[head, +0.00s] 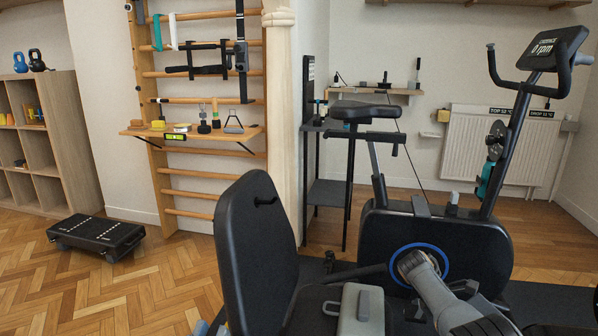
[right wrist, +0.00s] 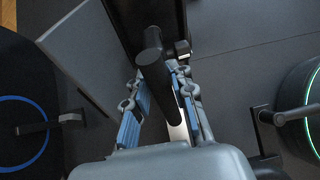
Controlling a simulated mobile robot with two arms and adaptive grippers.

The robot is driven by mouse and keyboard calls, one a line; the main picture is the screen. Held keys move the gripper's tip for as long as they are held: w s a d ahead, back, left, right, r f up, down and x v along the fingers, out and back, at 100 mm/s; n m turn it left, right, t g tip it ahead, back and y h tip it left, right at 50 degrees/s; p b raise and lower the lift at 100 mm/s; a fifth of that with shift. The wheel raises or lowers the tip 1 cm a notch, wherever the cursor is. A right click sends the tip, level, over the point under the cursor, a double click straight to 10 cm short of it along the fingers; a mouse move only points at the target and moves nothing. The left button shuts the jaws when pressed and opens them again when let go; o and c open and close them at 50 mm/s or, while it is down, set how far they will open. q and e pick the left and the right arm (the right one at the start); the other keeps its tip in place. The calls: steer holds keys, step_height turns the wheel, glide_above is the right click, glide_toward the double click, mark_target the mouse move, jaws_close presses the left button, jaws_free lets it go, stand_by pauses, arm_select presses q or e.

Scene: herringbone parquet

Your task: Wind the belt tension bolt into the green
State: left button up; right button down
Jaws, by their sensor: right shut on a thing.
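My right gripper (right wrist: 166,88) fills the middle of the right wrist view. Its blue-padded fingers are shut on a black round bar (right wrist: 157,68) with a thicker rounded end. I cannot tell whether this bar is the tension bolt. An exercise bike (head: 436,240) stands at the right in the head view, with a blue ring around its crank hub. A dark disc with a green-lit rim (right wrist: 309,112) shows at the right edge of the right wrist view. Blue-grey tips of what seems my left gripper (head: 201,327) show at the bottom edge; their opening is not clear.
A black padded backrest (head: 258,240) stands close in front. A black step (head: 97,236) lies on the parquet at the left. A wooden shelf (head: 190,132) on wall bars holds small tools. A radiator (head: 478,150) is behind the bike.

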steer(key=c, duration=1.8)
jaws_free()
arm_select(q)
steer(key=shift+f, duration=0.15)
arm_select(e)
jaws_close()
steer(key=shift+w+a+r, duration=0.1)
steer(key=shift+a+r, duration=0.05)
steer(key=shift+w+a+r, duration=0.15)
steer(key=shift+a+r, duration=0.35)
steer(key=shift+a, duration=0.2)
steer(key=shift+w+a+r, duration=0.15)
steer(key=shift+a+r, duration=0.3)
steer(key=shift+a, duration=0.2)
steer(key=shift+v, duration=1.15)
arm_select(q)
steer(key=shift+s+r, duration=0.1)
steer(key=shift+r, duration=0.1)
arm_select(e)
steer(key=shift+a+f, duration=0.15)
steer(key=shift+a, duration=0.05)
steer(key=shift+s, duration=0.1)
